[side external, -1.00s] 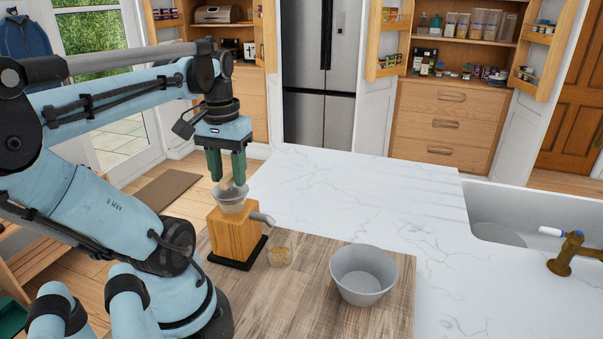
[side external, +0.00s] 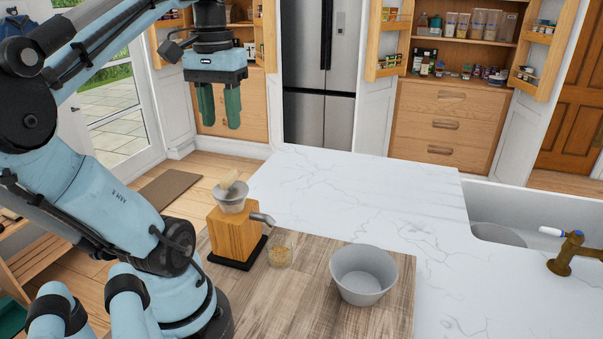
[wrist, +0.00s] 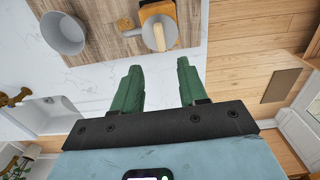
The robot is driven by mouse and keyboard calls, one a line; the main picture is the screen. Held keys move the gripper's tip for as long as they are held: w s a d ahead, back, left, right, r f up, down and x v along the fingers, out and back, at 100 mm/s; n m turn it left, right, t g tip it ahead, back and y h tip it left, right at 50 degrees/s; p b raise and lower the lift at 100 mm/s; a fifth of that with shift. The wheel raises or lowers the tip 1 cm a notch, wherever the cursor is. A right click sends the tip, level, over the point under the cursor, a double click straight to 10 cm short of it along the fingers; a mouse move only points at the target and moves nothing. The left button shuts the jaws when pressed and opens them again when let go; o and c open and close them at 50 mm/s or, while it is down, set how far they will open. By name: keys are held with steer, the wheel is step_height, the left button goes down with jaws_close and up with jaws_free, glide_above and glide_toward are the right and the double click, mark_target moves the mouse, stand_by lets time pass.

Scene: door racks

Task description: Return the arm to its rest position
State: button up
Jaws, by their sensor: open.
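My gripper (side external: 219,106) is open and empty, with two green fingers pointing down. It hangs in the air well above the wooden grinder (side external: 234,230), touching nothing. In the wrist view my gripper (wrist: 160,88) also shows its fingers spread apart with nothing between them. The grinder has a grey funnel (side external: 232,200) on top, with a pale stick-like piece (side external: 234,188) standing tilted in it. The grinder (wrist: 157,14) shows near the top of the wrist view.
A small clear glass (side external: 280,252) with brownish contents stands beside the grinder. A grey bowl (side external: 363,274) sits on the wooden board (side external: 310,312). The white marble counter (side external: 360,190) is clear. A sink (side external: 495,235) with a brass tap (side external: 566,255) is at the right.

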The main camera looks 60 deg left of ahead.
steer(key=shift+r, duration=0.25)
steer(key=w+d+f+m+t, duration=0.7)
steer(key=w+d+f+m, duration=0.2)
steer(key=w+d+f, duration=0.6)
steer(key=shift+d+f, duration=0.5)
steer(key=shift+d, duration=0.25)
